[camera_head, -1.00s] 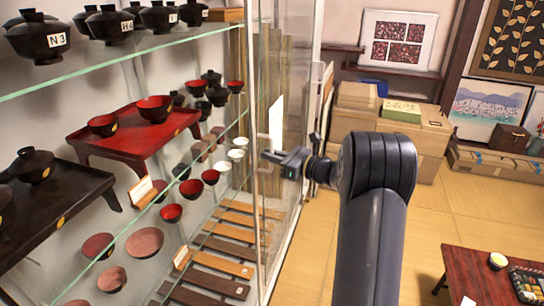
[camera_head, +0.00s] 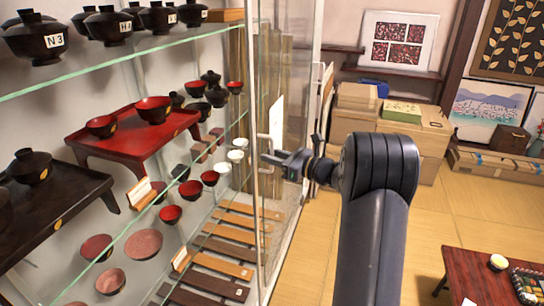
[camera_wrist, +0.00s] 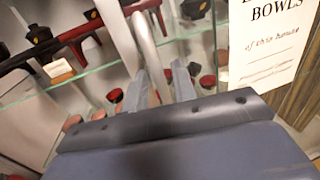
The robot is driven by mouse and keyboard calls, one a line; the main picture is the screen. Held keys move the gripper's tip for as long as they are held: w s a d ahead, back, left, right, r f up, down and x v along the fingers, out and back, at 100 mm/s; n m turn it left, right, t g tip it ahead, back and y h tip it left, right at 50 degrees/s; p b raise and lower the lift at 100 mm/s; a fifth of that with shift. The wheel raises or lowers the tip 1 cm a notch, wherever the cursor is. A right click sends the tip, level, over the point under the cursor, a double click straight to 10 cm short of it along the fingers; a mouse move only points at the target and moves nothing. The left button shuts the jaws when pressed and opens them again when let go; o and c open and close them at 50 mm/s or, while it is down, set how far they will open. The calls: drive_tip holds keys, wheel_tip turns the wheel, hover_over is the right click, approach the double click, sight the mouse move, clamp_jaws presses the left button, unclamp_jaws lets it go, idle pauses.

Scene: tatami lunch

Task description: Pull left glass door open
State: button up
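The glass door (camera_head: 286,90) of a display cabinet stands upright in the middle of the head view and looks closed. A pale vertical bar handle (camera_head: 263,143) is on it. My gripper (camera_head: 266,157) is at the handle's height, its tips right at the bar. In the wrist view, the handle (camera_wrist: 146,35) runs down between the two fingers of my gripper (camera_wrist: 163,75). The fingers are apart, with a gap beside the bar, so the gripper looks open around it. The lower part of the handle is hidden by the gripper.
Glass shelves (camera_head: 120,60) inside hold lidded bowls, a red tray table (camera_head: 140,143) and red bowls. A paper sign (camera_wrist: 264,40) hangs near the gripper. Cardboard boxes (camera_head: 355,120) stand behind. A low red table (camera_head: 468,280) is at the lower right. Tatami floor (camera_head: 440,210) lies clear between.

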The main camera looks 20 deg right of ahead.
drive_tip(key=b+v, duration=0.1)
drive_tip(key=v, duration=0.9)
drive_tip(key=shift+d, duration=0.15)
drive_tip(key=shift+s, duration=0.15)
drive_tip(key=p+x, duration=0.1)
drive_tip(key=x, duration=0.9)
drive_tip(key=shift+w+a, duration=0.35)
drive_tip(key=shift+w, duration=0.05)
drive_tip(key=shift+s+a, duration=0.15)
drive_tip(key=shift+s, duration=0.25)
drive_tip(key=shift+a, duration=0.1)
